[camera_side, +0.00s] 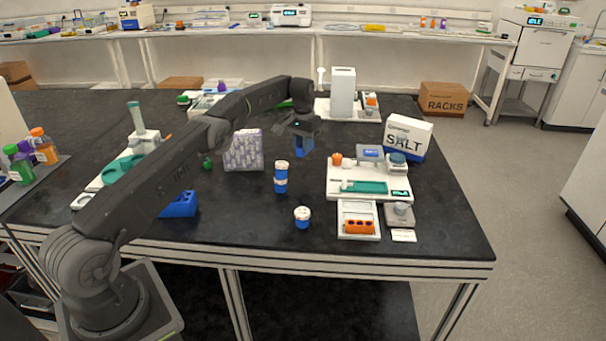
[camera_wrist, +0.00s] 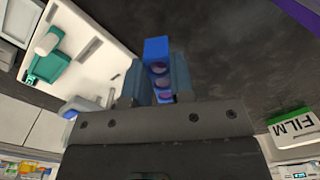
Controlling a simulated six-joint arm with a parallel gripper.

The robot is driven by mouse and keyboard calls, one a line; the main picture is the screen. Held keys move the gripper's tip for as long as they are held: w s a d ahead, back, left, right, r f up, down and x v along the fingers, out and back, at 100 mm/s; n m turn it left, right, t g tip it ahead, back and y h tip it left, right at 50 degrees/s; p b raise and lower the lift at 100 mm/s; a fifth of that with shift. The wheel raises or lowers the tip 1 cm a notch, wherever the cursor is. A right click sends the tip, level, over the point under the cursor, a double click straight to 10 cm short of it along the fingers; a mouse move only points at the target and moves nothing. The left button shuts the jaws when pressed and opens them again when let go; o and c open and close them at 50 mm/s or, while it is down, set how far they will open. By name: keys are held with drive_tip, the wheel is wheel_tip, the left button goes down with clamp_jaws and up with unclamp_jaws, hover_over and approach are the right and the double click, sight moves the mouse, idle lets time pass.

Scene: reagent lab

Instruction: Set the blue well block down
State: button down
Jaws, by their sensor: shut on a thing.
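My gripper (camera_side: 303,140) is over the middle of the black bench, pointing down. It is shut on the blue well block (camera_side: 304,151), which shows just below the fingers. In the wrist view the blue well block (camera_wrist: 156,52) sits between the two grey fingers of my gripper (camera_wrist: 157,78), with a row of round wells facing the camera. Part of the block is hidden by the fingers. Whether its underside touches the bench cannot be told.
A white tray (camera_side: 340,182) with a green rack stands to the right, near the SALT box (camera_side: 408,138). A blue and white bottle (camera_side: 281,178), a small jar (camera_side: 302,217) and a grey patterned box (camera_side: 243,150) stand nearby. Bare bench (camera_side: 250,210) lies in front.

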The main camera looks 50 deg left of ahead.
sight(301, 175)
drive_tip(key=shift+a+f+n, duration=0.3)
drive_tip(key=shift+a+n, duration=0.1)
drive_tip(key=shift+f, duration=3.85)
drive_tip(key=shift+f, duration=0.2)
drive_tip(key=c, duration=1)
unclamp_jaws()
drive_tip(key=shift+r, duration=0.1)
